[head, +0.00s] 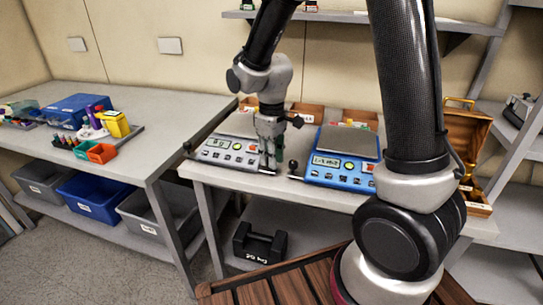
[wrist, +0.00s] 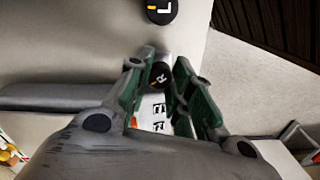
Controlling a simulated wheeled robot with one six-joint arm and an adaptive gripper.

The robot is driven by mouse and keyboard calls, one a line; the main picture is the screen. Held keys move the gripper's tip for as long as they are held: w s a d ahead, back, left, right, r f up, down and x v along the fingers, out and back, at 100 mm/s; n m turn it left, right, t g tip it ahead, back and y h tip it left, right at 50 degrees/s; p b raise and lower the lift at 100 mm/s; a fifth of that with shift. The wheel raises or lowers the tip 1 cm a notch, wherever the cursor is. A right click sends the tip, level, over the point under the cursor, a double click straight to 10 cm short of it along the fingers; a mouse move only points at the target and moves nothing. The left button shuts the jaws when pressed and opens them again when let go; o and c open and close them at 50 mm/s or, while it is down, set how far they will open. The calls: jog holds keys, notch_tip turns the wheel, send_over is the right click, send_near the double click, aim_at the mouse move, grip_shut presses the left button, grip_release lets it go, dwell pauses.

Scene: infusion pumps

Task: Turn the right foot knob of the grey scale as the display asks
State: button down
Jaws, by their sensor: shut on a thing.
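The grey scale (head: 215,157) stands on the middle table, with a small lit display (head: 219,143) too small to read surely. My gripper (head: 268,163) points down at its front right corner and hides the right foot knob in the head view. In the wrist view, that black knob (wrist: 159,77), marked R, lies between the green-padded fingers of my gripper (wrist: 158,82), which is shut on it. The scale's left foot knob (head: 187,147) is a black ball at the front left.
The blue scale (head: 340,170) stands close on the right, its own black left knob (head: 293,165) near my gripper; a knob marked L (wrist: 161,10) shows in the wrist view. A wooden case (head: 465,135) stands at the table's right end. A black weight (head: 259,243) sits below.

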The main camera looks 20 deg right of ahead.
jog(key=shift+n, duration=0.9)
jog(key=c, duration=1.2)
grip_release()
jog(key=shift+c, duration=0.2)
notch_tip(320, 180, up, 12)
